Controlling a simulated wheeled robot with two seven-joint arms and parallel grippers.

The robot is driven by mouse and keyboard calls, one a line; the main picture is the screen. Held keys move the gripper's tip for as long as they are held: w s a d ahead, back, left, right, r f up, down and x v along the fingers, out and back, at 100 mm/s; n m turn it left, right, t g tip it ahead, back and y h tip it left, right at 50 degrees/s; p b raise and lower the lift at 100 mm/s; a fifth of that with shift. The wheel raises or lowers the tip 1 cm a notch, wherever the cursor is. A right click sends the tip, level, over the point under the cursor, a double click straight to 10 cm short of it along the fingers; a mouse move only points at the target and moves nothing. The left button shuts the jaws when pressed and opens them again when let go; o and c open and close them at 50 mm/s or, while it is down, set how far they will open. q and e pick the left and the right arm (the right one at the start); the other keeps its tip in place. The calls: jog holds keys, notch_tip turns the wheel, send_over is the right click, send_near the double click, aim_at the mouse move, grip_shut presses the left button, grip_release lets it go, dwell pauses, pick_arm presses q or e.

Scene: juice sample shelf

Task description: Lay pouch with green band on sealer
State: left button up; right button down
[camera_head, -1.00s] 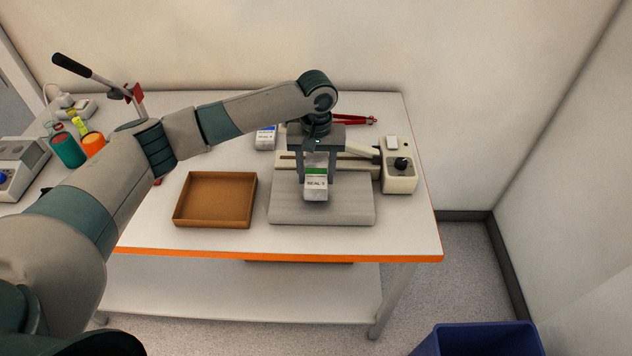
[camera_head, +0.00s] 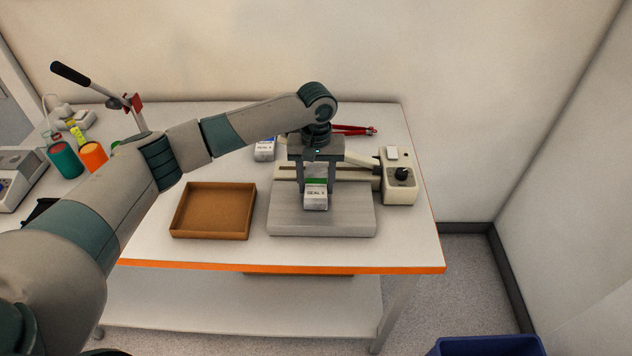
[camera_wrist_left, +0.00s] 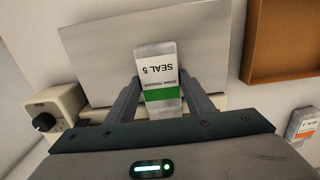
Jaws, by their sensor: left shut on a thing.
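The pouch with the green band (camera_head: 316,195) is white with a "SEAL 5" label, and its band is at the end nearer my gripper. My left gripper (camera_head: 317,180) is shut on it, with one finger on each side, as the left wrist view also shows on the pouch (camera_wrist_left: 158,75). The pouch is over the grey plate of the sealer (camera_head: 290,214); I cannot tell if it touches the plate. The sealer's cream body with a black knob (camera_head: 400,184) is at the right. My right gripper is not in view.
An empty brown tray (camera_head: 212,237) is left of the sealer. Red-handled tool (camera_head: 355,130) lies at the back. Green and orange containers (camera_head: 93,155) are at the left. A blue bin (camera_head: 487,346) is on the floor.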

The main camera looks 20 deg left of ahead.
aim_at(316, 186)
pick_arm(q)
jog(key=o, duration=1.2)
jog(key=shift+r, duration=0.1)
jog(key=shift+r, duration=0.45)
notch_tip(316, 186, up, 16)
jog(key=b, duration=0.5)
jog(key=shift+r, duration=0.2)
jog(key=shift+s+f, duration=0.1)
